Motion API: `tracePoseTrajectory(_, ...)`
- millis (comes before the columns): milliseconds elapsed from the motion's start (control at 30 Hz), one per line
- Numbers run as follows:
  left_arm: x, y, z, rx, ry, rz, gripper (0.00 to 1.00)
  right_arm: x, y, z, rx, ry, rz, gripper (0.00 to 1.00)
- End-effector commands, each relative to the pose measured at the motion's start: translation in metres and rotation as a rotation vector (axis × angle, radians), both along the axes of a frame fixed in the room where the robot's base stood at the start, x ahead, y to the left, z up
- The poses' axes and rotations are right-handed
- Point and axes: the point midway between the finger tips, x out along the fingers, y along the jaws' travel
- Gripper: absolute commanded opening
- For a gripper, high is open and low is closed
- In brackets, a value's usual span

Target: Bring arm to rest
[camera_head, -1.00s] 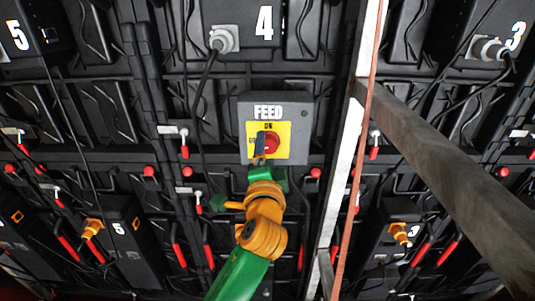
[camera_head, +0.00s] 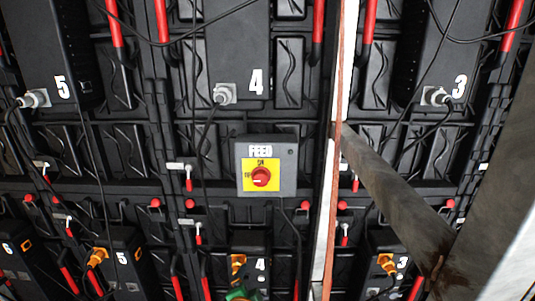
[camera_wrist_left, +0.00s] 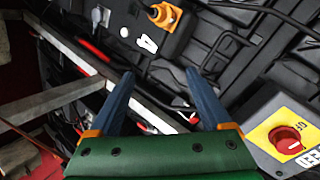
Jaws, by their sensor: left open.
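My left gripper shows in the head view only as a bit of green (camera_head: 240,294) at the bottom edge, below the FEED box. In the left wrist view the left gripper (camera_wrist_left: 160,73) has its two blue fingers spread wide, with nothing between them. The grey FEED box (camera_head: 287,186) has a yellow plate and a red rotary knob (camera_head: 261,177). The knob is clear of the gripper, and a pale mark on it seems to point left, to the OFF side. In the left wrist view the knob (camera_wrist_left: 288,140) is at the right. My right gripper is not in view.
A pale upright post (camera_head: 325,240) and a slanting grey beam (camera_head: 390,190) stand right of the FEED box. The black panel wall has grey plugs (camera_head: 224,94), orange plugs (camera_head: 98,257), red handles and hanging cables.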

Motion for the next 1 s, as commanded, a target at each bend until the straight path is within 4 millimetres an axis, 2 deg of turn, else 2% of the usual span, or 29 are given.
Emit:
tracePoseTrajectory(33, -0.024, 0.010, -0.050, -0.043, 0.109, 0.025, 0.82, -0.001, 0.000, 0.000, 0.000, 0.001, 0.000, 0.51)
tracePoseTrajectory(100, -0.064, 0.024, -0.113, -0.120, 0.253, 0.078, 0.82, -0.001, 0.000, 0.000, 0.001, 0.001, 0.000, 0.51)
tracePoseTrajectory(167, -0.105, 0.037, -0.162, -0.182, 0.372, 0.136, 0.82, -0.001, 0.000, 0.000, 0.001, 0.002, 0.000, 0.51)
tracePoseTrajectory(200, -0.135, 0.046, -0.192, -0.222, 0.449, 0.182, 0.82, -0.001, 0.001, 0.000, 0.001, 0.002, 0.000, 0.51)
tracePoseTrajectory(267, -0.185, 0.061, -0.230, -0.281, 0.558, 0.262, 0.82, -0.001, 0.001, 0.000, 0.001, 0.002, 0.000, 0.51)
tracePoseTrajectory(300, -0.220, 0.071, -0.253, -0.314, 0.628, 0.322, 0.82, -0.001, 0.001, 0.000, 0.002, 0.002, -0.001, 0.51)
tracePoseTrajectory(367, -0.274, 0.087, -0.280, -0.360, 0.722, 0.420, 0.82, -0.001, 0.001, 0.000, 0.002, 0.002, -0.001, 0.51)
tracePoseTrajectory(400, -0.308, 0.097, -0.294, -0.385, 0.777, 0.485, 0.82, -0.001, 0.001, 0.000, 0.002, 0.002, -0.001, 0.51)
tracePoseTrajectory(500, -0.382, 0.118, -0.314, -0.428, 0.877, 0.632, 0.82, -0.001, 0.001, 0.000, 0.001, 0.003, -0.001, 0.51)
tracePoseTrajectory(600, -0.428, 0.131, -0.321, -0.449, 0.931, 0.730, 0.82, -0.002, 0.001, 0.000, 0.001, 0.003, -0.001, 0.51)
tracePoseTrajectory(633, -0.437, 0.134, -0.322, -0.452, 0.940, 0.750, 0.82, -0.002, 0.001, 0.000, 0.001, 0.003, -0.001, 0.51)
tracePoseTrajectory(733, -0.450, 0.138, -0.323, -0.458, 0.953, 0.781, 0.82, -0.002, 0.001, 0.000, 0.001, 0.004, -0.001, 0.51)
tracePoseTrajectory(1000, -0.449, 0.137, -0.323, -0.458, 0.952, 0.779, 0.82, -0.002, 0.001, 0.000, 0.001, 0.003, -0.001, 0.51)
